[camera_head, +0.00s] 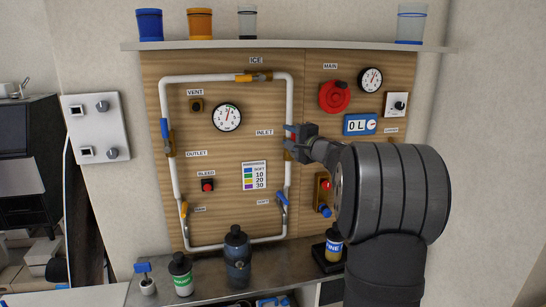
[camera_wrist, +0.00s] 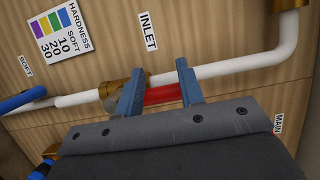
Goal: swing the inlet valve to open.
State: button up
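The inlet valve sits on the right vertical white pipe beside the INLET label. Its brass body (camera_wrist: 108,88) shows in the wrist view, partly behind a finger. Its red lever handle (camera_wrist: 163,94) lies along the pipe, between my fingers. My gripper (camera_wrist: 160,85) has its two blue-grey fingers well apart, one near the valve body and one near the handle's far end. I cannot tell whether either finger touches the handle. In the head view my gripper (camera_head: 291,137) is at the INLET label and hides most of the valve.
The white pipe (camera_wrist: 235,66) runs close behind my fingers. The INLET label (camera_wrist: 148,31) and hardness chart (camera_wrist: 62,32) are flat on the wooden board. A red MAIN wheel (camera_head: 334,97) is to the upper right. Bottles, including a dark one (camera_head: 237,258), stand on the counter below.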

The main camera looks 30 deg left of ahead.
jog(key=v, duration=0.7)
jog(key=shift+a+f, duration=0.1)
dwell(0.4)
jog(key=x, duration=0.7)
jog(key=shift+a, duration=0.15)
jog(key=shift+s+a+f, duration=0.65)
jog(key=shift+s, duration=0.15)
